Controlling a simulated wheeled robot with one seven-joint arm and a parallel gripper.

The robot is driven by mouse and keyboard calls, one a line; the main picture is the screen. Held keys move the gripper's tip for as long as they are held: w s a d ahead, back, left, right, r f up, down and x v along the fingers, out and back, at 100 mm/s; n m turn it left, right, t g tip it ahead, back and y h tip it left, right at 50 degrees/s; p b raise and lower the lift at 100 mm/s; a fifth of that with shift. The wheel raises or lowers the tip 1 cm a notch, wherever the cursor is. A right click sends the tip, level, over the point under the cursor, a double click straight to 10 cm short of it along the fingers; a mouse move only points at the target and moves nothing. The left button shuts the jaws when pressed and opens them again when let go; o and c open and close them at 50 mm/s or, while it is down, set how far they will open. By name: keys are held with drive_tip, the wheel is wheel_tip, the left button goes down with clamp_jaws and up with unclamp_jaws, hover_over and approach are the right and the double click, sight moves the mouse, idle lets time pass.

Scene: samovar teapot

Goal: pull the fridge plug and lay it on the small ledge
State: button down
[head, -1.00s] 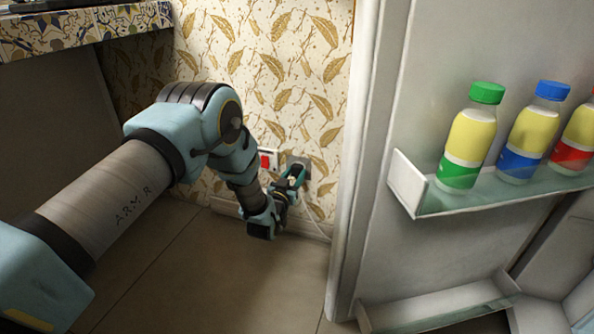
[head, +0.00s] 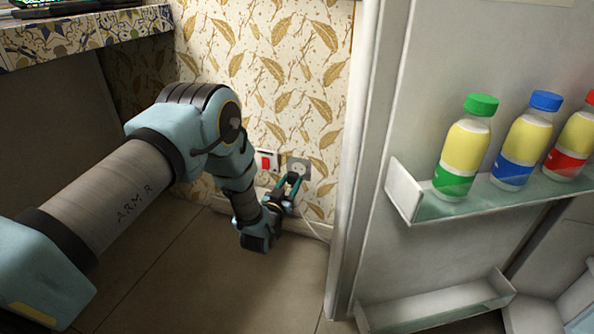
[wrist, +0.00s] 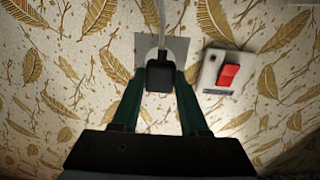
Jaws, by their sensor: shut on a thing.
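My gripper (head: 293,182) is low by the papered wall, just below the wall socket (head: 299,168). In the wrist view its two green fingers (wrist: 163,82) are shut on the black fridge plug (wrist: 160,72). The socket's face shows bare in the head view, and the plug is out of it, a little in front of the wall. The grey socket plate (wrist: 178,46) is behind the plug in the wrist view. A pale cord (head: 316,228) hangs from the plug toward the floor. I cannot tell for sure which surface is the small ledge.
A switch with a red rocker (head: 266,161) is left of the socket. A low pale skirting (head: 318,229) runs along the wall foot. The open fridge door (head: 372,150), with bottles on its shelf (head: 460,207), stands to the right. A tiled counter (head: 90,38) is upper left.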

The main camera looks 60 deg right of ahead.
drive_tip(key=shift+p+v, duration=0.45)
drive_tip(key=shift+v, duration=0.45)
drive_tip(key=shift+a, duration=0.1)
drive_tip(key=shift+w+a+f, duration=0.25)
drive_tip(key=shift+w+a, duration=0.1)
drive_tip(key=shift+a, duration=0.3)
drive_tip(key=shift+w+a+f, duration=0.2)
drive_tip(key=shift+w+a, duration=0.15)
drive_tip(key=shift+a, duration=0.25)
drive_tip(key=shift+w+a+f, duration=0.25)
drive_tip(key=shift+w+a, duration=0.1)
drive_tip(key=shift+a, duration=0.3)
drive_tip(key=shift+w, duration=0.1)
drive_tip(key=w+a+f+b, duration=0.2)
drive_tip(key=w+f, duration=0.2)
drive_tip(key=w, duration=0.4)
drive_tip(key=shift+b, duration=0.4)
idle(0.9)
idle(0.4)
drive_tip(key=shift+f+b+x, duration=0.2)
drive_tip(key=shift+b+x, duration=0.5)
drive_tip(key=shift+x, duration=0.3)
drive_tip(key=shift+f+b+x, duration=0.15)
drive_tip(key=shift+b+x, duration=0.5)
drive_tip(key=shift+x, duration=0.3)
drive_tip(key=shift+f+b+x, duration=0.2)
drive_tip(key=shift+b+x, duration=0.5)
drive_tip(key=shift+x, duration=0.3)
